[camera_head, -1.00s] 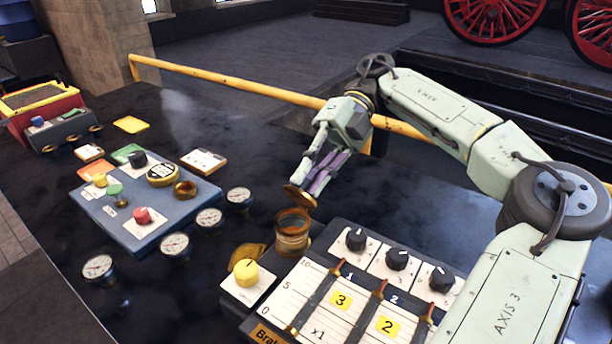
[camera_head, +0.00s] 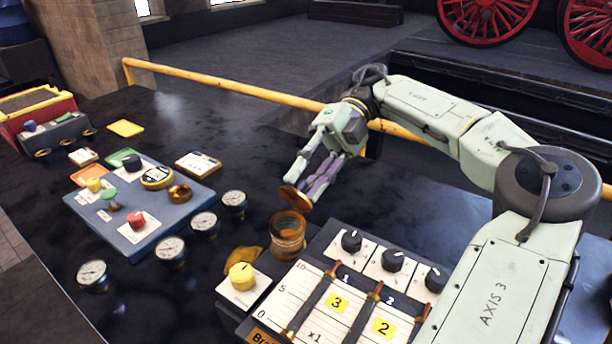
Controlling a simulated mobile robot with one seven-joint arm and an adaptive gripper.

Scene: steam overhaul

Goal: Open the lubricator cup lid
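The lubricator cup (camera_head: 288,240) is a small amber-brown cylinder standing on the dark table, left of the lever panel. Its round copper-coloured lid (camera_head: 296,199) is tilted up above the rim at the back, and the cup's mouth shows below it. My gripper (camera_head: 306,185) reaches down from the upper right, with its fingertips at the lid's upper right edge. They seem to touch it, but the contact is too small to be sure. The fingers overlap in this view, so their gap and any grip on the lid cannot be made out.
The lever panel (camera_head: 325,300) with black knobs stands close right of the cup. A yellow knob (camera_head: 242,276) sits in front-left. A blue control box (camera_head: 140,212) and several gauges (camera_head: 204,224) lie left. A yellow rail (camera_head: 225,88) runs behind; dark table between is clear.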

